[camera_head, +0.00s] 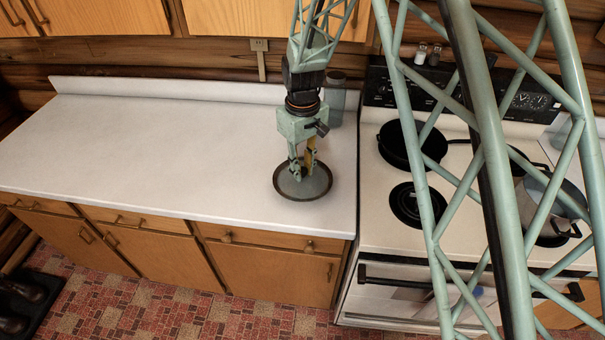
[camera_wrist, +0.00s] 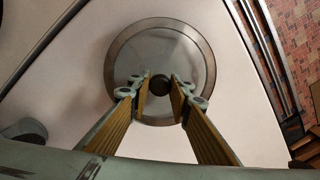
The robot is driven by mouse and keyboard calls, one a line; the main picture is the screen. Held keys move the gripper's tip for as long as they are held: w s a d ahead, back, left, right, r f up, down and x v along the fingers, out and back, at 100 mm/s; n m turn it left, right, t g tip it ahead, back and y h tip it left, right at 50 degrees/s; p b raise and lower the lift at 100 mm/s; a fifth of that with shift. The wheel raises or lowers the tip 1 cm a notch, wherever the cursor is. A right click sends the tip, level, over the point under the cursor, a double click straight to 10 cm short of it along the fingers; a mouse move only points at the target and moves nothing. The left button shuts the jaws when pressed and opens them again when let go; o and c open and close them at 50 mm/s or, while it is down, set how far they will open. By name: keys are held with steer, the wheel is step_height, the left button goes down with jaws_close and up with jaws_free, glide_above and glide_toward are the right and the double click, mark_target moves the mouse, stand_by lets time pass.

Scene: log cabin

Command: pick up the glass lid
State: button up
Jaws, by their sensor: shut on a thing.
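The glass lid (camera_head: 290,190) is round, with a dark metal rim and a clear middle. It is at the right end of the white counter, near the front edge. It also shows in the wrist view (camera_wrist: 190,55), with a dark round knob (camera_wrist: 160,84) at its centre. My gripper (camera_head: 303,172) points down over the lid. In the wrist view my gripper's fingertips (camera_wrist: 160,88) are on both sides of the knob, shut on it. I cannot tell whether the lid rests on the counter or is slightly above it.
The white counter (camera_head: 150,145) is mostly clear to the left. A clear glass container (camera_head: 336,95) stands behind my gripper near the wall. The stove at right holds a black pan (camera_head: 398,150) and a metal pot (camera_head: 535,205). Salt and pepper shakers (camera_head: 428,54) stand on its back.

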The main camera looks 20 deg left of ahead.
steer(key=shift+r, duration=0.4)
steer(key=s+d, duration=0.3)
steer(key=s, duration=0.1)
steer(key=s+d+r, duration=0.1)
steer(key=s+d, duration=0.2)
steer(key=s, duration=0.1)
steer(key=s+d+b, duration=0.1)
steer(key=s+d, duration=0.3)
steer(key=shift+s+r, duration=0.15)
steer(key=shift+r, duration=0.1)
steer(key=shift+d, duration=0.1)
